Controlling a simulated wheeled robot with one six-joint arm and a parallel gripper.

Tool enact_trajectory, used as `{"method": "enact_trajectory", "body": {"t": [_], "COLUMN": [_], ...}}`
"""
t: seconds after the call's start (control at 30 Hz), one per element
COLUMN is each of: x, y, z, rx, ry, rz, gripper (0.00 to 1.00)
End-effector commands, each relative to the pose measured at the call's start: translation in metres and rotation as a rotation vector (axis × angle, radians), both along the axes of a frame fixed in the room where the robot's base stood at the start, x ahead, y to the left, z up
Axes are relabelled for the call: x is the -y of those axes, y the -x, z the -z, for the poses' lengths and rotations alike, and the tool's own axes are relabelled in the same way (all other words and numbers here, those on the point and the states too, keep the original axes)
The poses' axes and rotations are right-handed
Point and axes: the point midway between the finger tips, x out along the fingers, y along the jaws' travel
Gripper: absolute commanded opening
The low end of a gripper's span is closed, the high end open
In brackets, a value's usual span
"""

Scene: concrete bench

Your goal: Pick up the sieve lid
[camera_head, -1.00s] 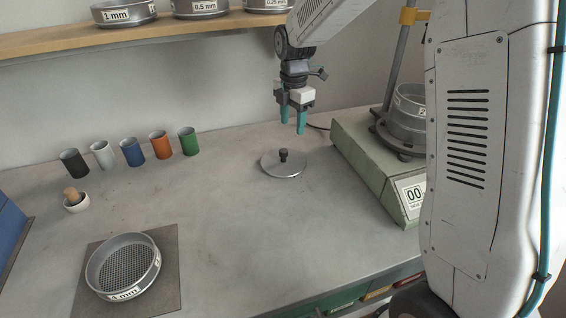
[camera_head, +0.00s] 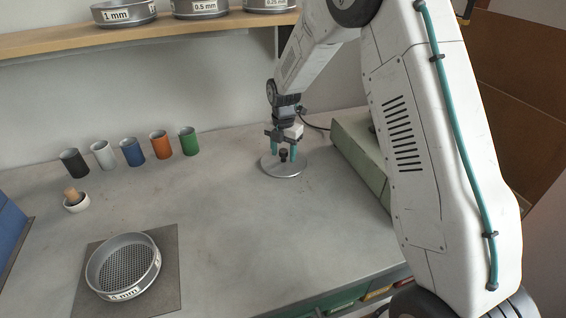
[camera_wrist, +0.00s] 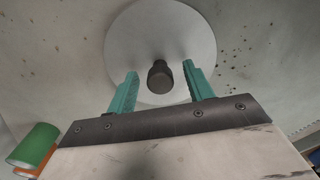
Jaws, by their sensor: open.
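The sieve lid (camera_head: 285,168) is a flat round metal disc lying on the bench, with a dark knob (camera_head: 283,154) standing up at its middle. My gripper (camera_head: 284,151) points down over the lid, with its teal fingers on either side of the knob. In the wrist view the lid (camera_wrist: 135,40) is pale and round. There the knob (camera_wrist: 160,76) shows between the fingertips of my open gripper (camera_wrist: 160,72), with a gap on both sides. I cannot tell exactly how far the fingertips are above the disc.
A green machine (camera_head: 358,150) stands close to the right of the lid, partly hidden by my arm. Several coloured cups, including a green one (camera_head: 189,141), stand to the left. A sieve (camera_head: 124,266) rests on a grey mat (camera_head: 167,290) at front left. The bench middle is clear.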

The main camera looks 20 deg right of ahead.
Motion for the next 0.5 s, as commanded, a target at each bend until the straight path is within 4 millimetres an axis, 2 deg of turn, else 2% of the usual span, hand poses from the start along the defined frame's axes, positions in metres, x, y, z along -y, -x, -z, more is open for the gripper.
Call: {"method": "enact_trajectory", "body": {"t": [0.2, 0.4, 0.5], "x": [0.0003, 0.0004, 0.0003], "y": [-0.0003, -0.0002, -0.0004], "z": [0.0018, 0.0016, 0.0013], "rx": [0.001, 0.001, 0.001], "ry": [0.0, 0.0, 0.0], "rz": [0.001, 0.001, 0.001], "gripper": [0.52, 0.0, 0.0]}}
